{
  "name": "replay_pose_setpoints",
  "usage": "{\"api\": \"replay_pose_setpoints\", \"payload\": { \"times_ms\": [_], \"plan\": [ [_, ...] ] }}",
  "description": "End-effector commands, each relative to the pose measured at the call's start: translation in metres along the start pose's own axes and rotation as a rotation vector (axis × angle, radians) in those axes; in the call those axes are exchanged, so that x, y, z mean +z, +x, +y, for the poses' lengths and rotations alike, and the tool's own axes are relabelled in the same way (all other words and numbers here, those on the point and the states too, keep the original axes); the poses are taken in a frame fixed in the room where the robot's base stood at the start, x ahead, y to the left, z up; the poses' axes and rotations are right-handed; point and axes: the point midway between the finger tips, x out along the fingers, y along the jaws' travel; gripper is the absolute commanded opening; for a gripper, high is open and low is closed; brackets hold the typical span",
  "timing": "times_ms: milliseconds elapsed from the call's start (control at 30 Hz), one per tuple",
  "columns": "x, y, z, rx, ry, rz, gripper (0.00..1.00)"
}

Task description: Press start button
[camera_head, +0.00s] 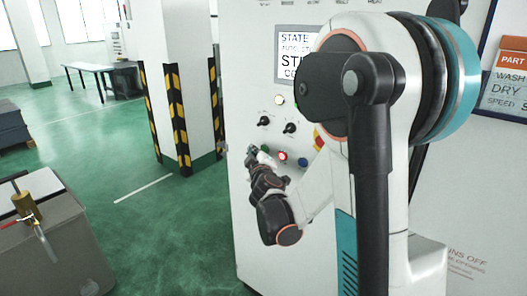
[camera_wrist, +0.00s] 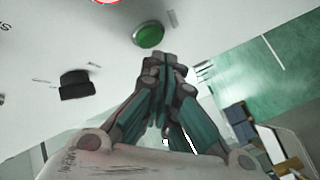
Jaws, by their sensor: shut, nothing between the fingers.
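A round green button (camera_wrist: 148,35) sits on the white machine panel in the wrist view, upper middle. In the head view a small green button (camera_head: 265,148) shows beside my gripper, close to a red lit button. My gripper (camera_wrist: 168,62) is shut and empty, its fingertips together just below and right of the green button in the wrist view. I cannot tell whether the fingertips touch the panel. In the head view my gripper (camera_head: 251,152) is at the panel's left edge, partly hidden by my own arm.
The white panel (camera_head: 254,60) also carries a red button (camera_head: 282,155), a blue button (camera_head: 302,161), black knobs (camera_head: 289,128) and a screen (camera_head: 296,50). A black knob (camera_wrist: 76,84) lies left of my gripper in the wrist view. A striped pillar (camera_head: 178,100) stands left, with open green floor around it.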

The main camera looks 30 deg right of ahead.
Motion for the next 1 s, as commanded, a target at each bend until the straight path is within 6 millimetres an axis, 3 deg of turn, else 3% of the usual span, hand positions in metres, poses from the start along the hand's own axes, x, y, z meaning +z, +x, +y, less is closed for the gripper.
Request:
{"api": "replay_pose_setpoints", "payload": {
  "times_ms": [1000],
  "plan": [
    [0.0060, 0.0081, 0.0061, 0.000, 0.000, 0.000, 0.00]
  ]
}}
